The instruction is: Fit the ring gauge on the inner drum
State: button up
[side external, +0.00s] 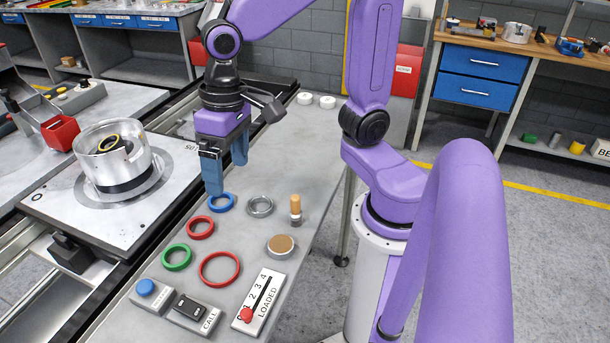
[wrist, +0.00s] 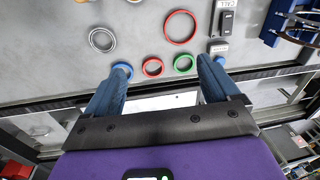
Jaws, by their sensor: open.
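Several rings lie flat on the grey bench: a blue ring (side external: 221,203), a small red ring (side external: 200,228), a green ring (side external: 176,257), a large red ring (side external: 219,268) and a grey metal ring (side external: 260,206). Which one is the ring gauge I cannot tell. On the pallet (side external: 70,207) at left stands a shiny round drum housing (side external: 139,160); inside it a yellow and black round part (side external: 110,143) shows, perhaps the inner drum. My gripper (side external: 227,176) is open and empty, fingers down over the bench, close to the blue ring. In the wrist view the left finger partly hides the blue ring (wrist: 122,69).
A wooden-handled piece (side external: 295,208) stands near a brown-topped disc (side external: 281,245). At the bench's near end are a blue button box (side external: 147,288), a CALL switch (side external: 193,312) and a LOADED lever panel (side external: 259,300). A red bin (side external: 61,132) sits behind the pallet.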

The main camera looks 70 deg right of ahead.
jog(key=s+d+f+n, duration=0.2)
jog(key=s+d+n, duration=0.1)
jog(key=s+n, duration=0.2)
jog(key=s+d+f+n+h, duration=0.1)
jog(key=s+d+f+n, duration=0.1)
jog(key=s+n, duration=0.4)
jog(key=shift+s+d+n, duration=0.25)
jog(key=shift+d+n, duration=0.05)
jog(key=shift+d, duration=0.2)
jog(key=shift+o, duration=0.3)
dwell(1.8)
